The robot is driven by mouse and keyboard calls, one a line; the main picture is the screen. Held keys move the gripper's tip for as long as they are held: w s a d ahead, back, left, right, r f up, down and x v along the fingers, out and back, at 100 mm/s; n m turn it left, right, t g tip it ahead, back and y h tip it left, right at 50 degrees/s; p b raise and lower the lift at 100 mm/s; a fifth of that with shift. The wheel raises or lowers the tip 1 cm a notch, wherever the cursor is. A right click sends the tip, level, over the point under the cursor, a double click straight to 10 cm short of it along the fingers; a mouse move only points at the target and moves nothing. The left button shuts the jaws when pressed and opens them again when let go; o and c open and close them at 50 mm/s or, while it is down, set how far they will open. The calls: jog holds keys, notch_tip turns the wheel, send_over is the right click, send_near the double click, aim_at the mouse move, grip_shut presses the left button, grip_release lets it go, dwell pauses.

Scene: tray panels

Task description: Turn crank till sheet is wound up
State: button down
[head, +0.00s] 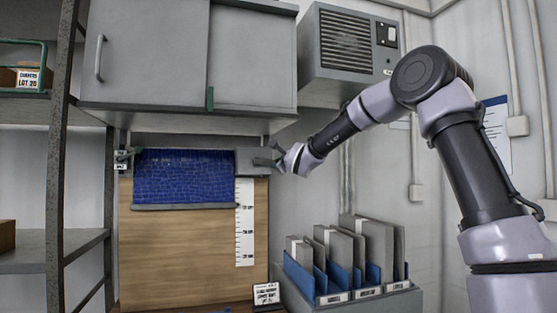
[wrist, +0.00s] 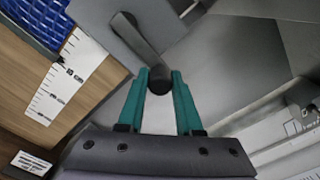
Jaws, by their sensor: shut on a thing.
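The blue sheet (head: 184,175) hangs from a roller over a wooden board, with a grey bar along its lower edge. Its corner shows in the wrist view (wrist: 40,20). The crank (wrist: 142,42) is a dark arm with a round knob (wrist: 160,80), on a grey housing at the sheet's right end. My gripper (wrist: 160,88) has teal fingers shut on the crank knob, one on each side. In the head view my gripper (head: 276,160) is at the right of the housing (head: 251,161); the crank is small there.
A white ruler scale (head: 244,222) runs down the board (head: 180,250) beside the sheet. Grey cabinets (head: 145,55) hang just above. A rack of blue and grey folders (head: 345,262) stands below right. A metal shelf (head: 58,170) is at the left.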

jog(key=shift+f+m, duration=0.55)
jog(key=shift+m, duration=0.35)
jog(key=c, duration=0.6)
grip_release()
jog(key=shift+s, duration=0.1)
jog(key=v, duration=1)
jog(key=shift+s, duration=0.3)
